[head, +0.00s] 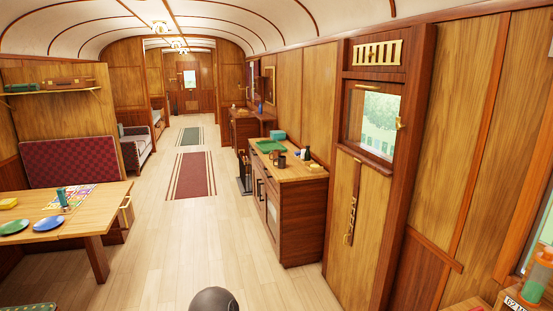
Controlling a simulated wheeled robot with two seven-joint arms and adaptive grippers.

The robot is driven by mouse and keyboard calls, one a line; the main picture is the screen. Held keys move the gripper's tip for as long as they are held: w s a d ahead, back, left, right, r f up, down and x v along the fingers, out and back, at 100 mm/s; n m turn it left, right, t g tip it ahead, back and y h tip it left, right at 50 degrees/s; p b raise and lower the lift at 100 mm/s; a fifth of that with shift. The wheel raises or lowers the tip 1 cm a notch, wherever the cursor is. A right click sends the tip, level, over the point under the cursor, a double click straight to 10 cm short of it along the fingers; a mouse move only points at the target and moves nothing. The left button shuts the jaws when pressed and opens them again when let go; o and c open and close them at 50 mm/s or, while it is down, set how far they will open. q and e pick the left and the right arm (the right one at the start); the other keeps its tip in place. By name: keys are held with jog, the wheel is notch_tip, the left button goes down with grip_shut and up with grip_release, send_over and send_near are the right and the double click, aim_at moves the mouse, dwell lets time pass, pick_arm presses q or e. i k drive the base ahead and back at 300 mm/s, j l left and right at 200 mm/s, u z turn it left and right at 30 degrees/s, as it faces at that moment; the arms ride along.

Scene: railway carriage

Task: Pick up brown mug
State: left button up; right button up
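A small brown mug (281,161) appears to stand on the wooden cabinet top right of the middle in the head view. A second dark mug-like shape is close beside it, and the two are too small to tell apart well. A green tray (268,146) lies just behind them on the same top. Neither of my grippers is in view.
The cabinet (297,222) stands along the right wall, with a teal box (278,135) and dark bottles (306,153) on top. A table (112,199) with plates is at the left. The wooden floor between is clear, with a red rug (195,176) further back.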

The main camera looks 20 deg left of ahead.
aim_at(275, 153)
jog(key=i+j+u, duration=0.65)
jog(key=i, duration=0.15)
jog(key=i+j+u, duration=0.15)
jog(key=i+u, duration=0.15)
jog(key=i, duration=0.15)
jog(key=i+u, duration=0.3)
jog(key=i, duration=2.1)
jog(key=j+u, duration=0.05)
jog(key=j, duration=0.05)
